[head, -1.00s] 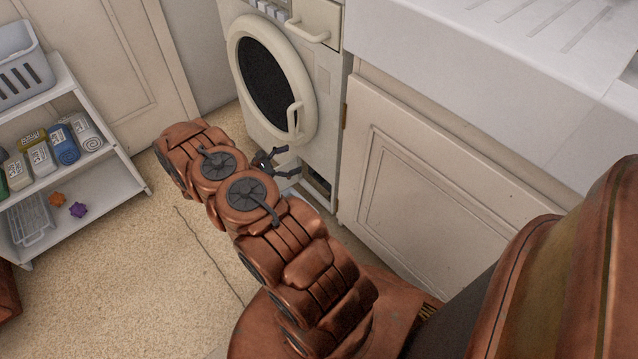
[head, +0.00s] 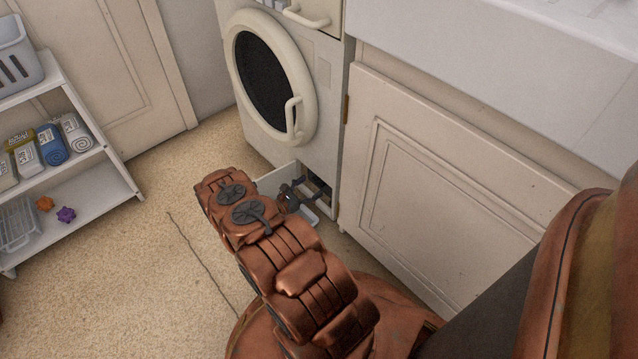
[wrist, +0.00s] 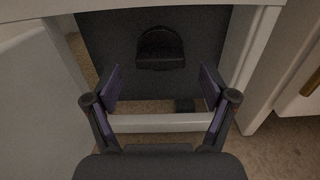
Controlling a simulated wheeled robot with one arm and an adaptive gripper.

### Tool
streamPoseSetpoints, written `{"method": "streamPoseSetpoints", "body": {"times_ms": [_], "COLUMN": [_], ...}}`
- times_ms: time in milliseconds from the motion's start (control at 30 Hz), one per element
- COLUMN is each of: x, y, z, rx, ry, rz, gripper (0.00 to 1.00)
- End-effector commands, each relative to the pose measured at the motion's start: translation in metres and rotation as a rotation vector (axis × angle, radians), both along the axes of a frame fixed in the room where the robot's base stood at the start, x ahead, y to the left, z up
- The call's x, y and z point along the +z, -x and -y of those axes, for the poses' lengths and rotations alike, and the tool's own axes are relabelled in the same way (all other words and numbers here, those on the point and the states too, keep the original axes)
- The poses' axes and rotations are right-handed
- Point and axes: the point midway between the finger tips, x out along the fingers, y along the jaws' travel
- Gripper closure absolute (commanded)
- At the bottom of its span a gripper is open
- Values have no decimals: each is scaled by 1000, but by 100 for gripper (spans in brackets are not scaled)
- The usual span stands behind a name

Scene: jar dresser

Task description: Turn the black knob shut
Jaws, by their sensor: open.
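In the wrist view the black knob (wrist: 160,48), with a grip bar across it, sits on a dark panel inside a recess low in the white washing machine (head: 325,95). My gripper (wrist: 160,88) is open, its two fingers apart at either side of the recess and lower in the picture than the knob, with nothing between them. A gap seems to remain between the fingers and the knob. In the head view my gripper (head: 304,194) is at the recess opening in the machine's lower right front; I cannot make out the knob there.
An open white flap (head: 277,179) stands left of the recess; it also shows in the wrist view (wrist: 35,100). A white cupboard (head: 430,180) stands close at the right. A shelf unit (head: 125,185) stands at the left.

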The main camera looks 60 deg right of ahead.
Motion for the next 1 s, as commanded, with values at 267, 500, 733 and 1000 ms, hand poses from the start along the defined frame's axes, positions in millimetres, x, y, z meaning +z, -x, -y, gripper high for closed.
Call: {"method": "streamPoseSetpoints", "body": {"times_ms": [267, 500, 733, 1000], "x": [-1, 0, 0, 0], "y": [10, 12, 12, 12], "z": [33, 41, 41, 41], "rx": [-2, -1, -1, -1], "ry": [-2, -1, -1, -1], "rz": [2, 0, 0, 0], "gripper": [17, 17, 22, 50]}}
